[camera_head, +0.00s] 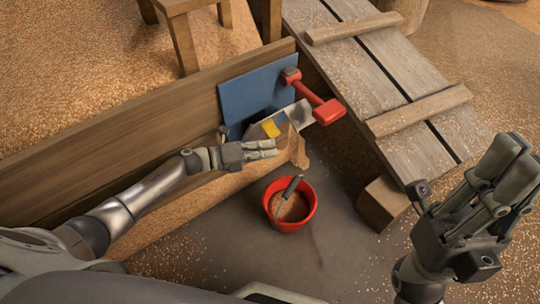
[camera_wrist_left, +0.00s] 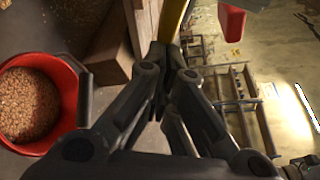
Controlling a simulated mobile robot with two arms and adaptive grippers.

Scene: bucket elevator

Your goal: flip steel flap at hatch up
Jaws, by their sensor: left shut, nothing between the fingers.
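The steel flap (camera_head: 298,114) is a pale grey plate beside the blue panel (camera_head: 247,94) on the wooden wall. A yellow patch (camera_head: 270,128) shows at its near left end. My left gripper (camera_head: 276,148) is shut and empty, just below the yellow patch in the head view. In the left wrist view my left gripper (camera_wrist_left: 165,60) has its fingers together near a yellow strip (camera_wrist_left: 174,18); contact cannot be made out. My right gripper (camera_head: 512,160) is raised at the right, away from the flap; its opening is unclear.
A red lever (camera_head: 316,95) sits just beyond the flap. A red bucket of grain (camera_head: 292,222) with a dark-handled tool stands below my left gripper; the bucket also shows in the left wrist view (camera_wrist_left: 72,135). A plank ramp (camera_head: 370,85) lies to the right. Grain is heaped behind the wall.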

